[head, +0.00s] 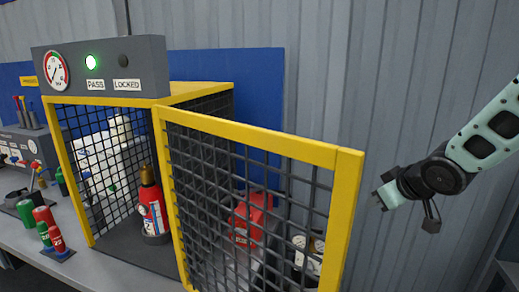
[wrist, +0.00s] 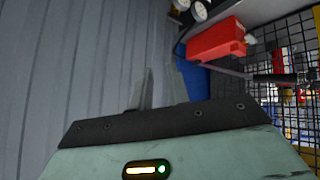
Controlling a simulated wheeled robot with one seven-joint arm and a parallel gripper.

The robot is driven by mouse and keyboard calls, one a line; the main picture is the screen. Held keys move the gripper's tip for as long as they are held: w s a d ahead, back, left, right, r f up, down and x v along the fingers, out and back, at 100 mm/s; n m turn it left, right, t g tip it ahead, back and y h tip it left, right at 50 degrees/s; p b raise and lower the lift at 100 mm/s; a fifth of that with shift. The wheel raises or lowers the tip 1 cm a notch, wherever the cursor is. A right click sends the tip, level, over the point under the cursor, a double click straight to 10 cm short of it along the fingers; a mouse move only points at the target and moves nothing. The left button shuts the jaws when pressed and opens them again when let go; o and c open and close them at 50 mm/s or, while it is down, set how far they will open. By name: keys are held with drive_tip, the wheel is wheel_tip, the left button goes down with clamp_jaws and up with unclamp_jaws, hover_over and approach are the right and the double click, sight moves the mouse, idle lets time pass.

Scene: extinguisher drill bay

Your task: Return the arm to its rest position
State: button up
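My arm reaches in from the right in the head view. My gripper (head: 380,199) hangs in free air right of the open cage door (head: 345,200), apart from it. In the wrist view the two grey fingers (wrist: 160,88) stand a little apart with nothing between them. The door is a yellow frame with dark mesh, swung out toward me. A red fire extinguisher (head: 152,208) stands upright inside the cage.
A gauge box (head: 100,68) with a lit green PASS lamp tops the cage. A red box (head: 252,215) and gauges (head: 308,250) show behind the door mesh. Red and green cylinders (head: 46,225) stand on the bench at left. Bare grey wall (head: 390,80) lies behind my gripper.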

drive_tip(key=s+d+f+m+g+h, duration=0.1)
drive_tip(key=s+d+f+m+g, duration=0.15)
drive_tip(key=s, duration=0.65)
drive_tip(key=s+d+f+m+g+h, duration=0.1)
drive_tip(key=s+d+m+g, duration=0.15)
drive_tip(key=s, duration=0.55)
drive_tip(key=s+a+n+g, duration=0.1)
drive_tip(key=s+a+n, duration=0.2)
drive_tip(key=s+a, duration=0.4)
drive_tip(key=s+a+n+g+b, duration=0.1)
drive_tip(key=s+a+n+g, duration=0.1)
drive_tip(key=s+a+n, duration=0.2)
drive_tip(key=s+a, duration=0.3)
drive_tip(key=a, duration=0.5)
drive_tip(key=shift+s+a+r+g+y, duration=0.15)
drive_tip(key=shift+s+r+g+y, duration=0.15)
drive_tip(key=shift+s+y, duration=0.1)
